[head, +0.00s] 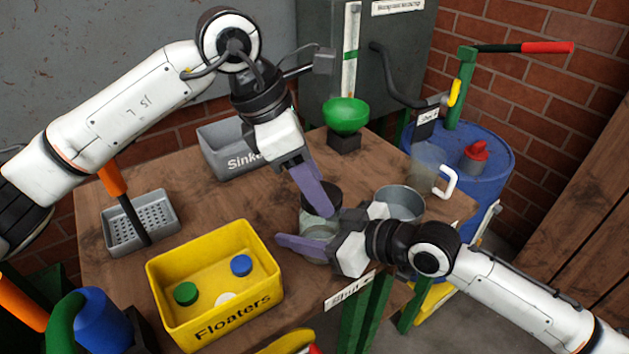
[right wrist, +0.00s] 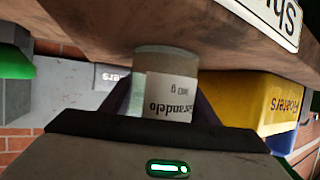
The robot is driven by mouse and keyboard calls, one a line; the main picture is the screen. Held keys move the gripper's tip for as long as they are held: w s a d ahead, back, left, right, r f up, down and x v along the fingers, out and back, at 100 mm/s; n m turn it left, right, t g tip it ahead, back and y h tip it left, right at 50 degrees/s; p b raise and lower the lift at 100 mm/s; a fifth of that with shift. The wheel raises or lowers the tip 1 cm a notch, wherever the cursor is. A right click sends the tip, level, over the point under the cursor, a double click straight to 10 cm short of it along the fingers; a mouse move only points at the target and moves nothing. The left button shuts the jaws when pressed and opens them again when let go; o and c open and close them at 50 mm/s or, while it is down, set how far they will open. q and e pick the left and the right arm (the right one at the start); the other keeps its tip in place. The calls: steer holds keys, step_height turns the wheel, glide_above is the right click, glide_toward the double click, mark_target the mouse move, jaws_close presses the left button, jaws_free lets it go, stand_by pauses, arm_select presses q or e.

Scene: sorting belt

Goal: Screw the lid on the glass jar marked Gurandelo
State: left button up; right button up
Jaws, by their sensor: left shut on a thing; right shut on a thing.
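The glass jar (head: 317,226) stands upright on the wooden table near its front edge. Its white label (right wrist: 170,97) shows upside down in the right wrist view, with "randelo" readable. My right gripper (head: 318,246) is shut around the jar's lower body from the right. A dark lid (head: 328,189) is at the jar's mouth. My left gripper (head: 325,203) points down from above and is shut on the lid, one purple finger showing. Whether the lid's threads are engaged cannot be told. The lid is hidden in the right wrist view.
A yellow Floaters crate (head: 213,321) holding coloured caps is left of the jar. A metal pot (head: 399,203) stands close on the right, with a clear handled jug (head: 428,168) behind.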

arm_select(q)
steer(key=shift+f, duration=0.55)
steer(key=m, duration=0.1)
steer(key=m+g, duration=0.1)
steer(key=m, duration=0.1)
steer(key=m+g, duration=0.1)
steer(key=shift+w+m, duration=0.3)
steer(key=m+g, duration=0.1)
steer(key=m, duration=0.1)
steer(key=m+g, duration=0.1)
steer(key=m, duration=0.2)
steer(key=shift+w+d+y, duration=0.15)
steer(key=shift+w+y, duration=0.05)
steer(key=shift+y, duration=0.1)
steer(key=m, duration=0.2)
steer(key=m+y, duration=0.1)
steer(key=m+g, duration=0.1)
steer(key=m, duration=0.1)
steer(key=shift+w+d+m+y, duration=0.1)
steer(key=shift+d+m+y, duration=0.2)
steer(key=shift+y, duration=0.1)
steer(key=m+y, duration=0.1)
steer(key=m, duration=0.3)
steer(key=shift+d+f+g, duration=0.1)
steer(key=shift+d+g, duration=0.05)
steer(key=shift+g, duration=0.25)
steer(key=shift+m+y, duration=0.5)
steer(key=shift+m, duration=0.2)
